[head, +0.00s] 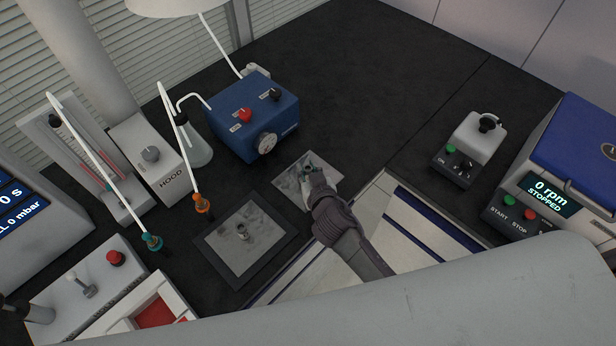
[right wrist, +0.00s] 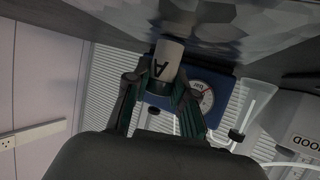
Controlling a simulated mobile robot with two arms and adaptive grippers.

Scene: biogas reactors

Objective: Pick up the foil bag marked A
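The foil bag marked A (head: 289,182) lies flat on the dark bench, a crumpled silver sheet with a short upright port. In the right wrist view the port, a pale cylinder with a black letter A (right wrist: 168,60), stands between my fingertips, and the foil (right wrist: 215,18) fills the top. My right gripper (head: 312,176) comes in from the lower right, its fingers closed in on both sides of the port (right wrist: 160,84). The gripper hides part of the bag in the head view. A second foil bag (head: 228,262) with a metal port lies to the left.
A blue pump box with a gauge (head: 250,118) stands behind the bags. Tubes with an orange end (head: 203,203) and a teal end (head: 153,241) hang at the left. A white-and-blue rack (head: 425,230) lies right of my gripper.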

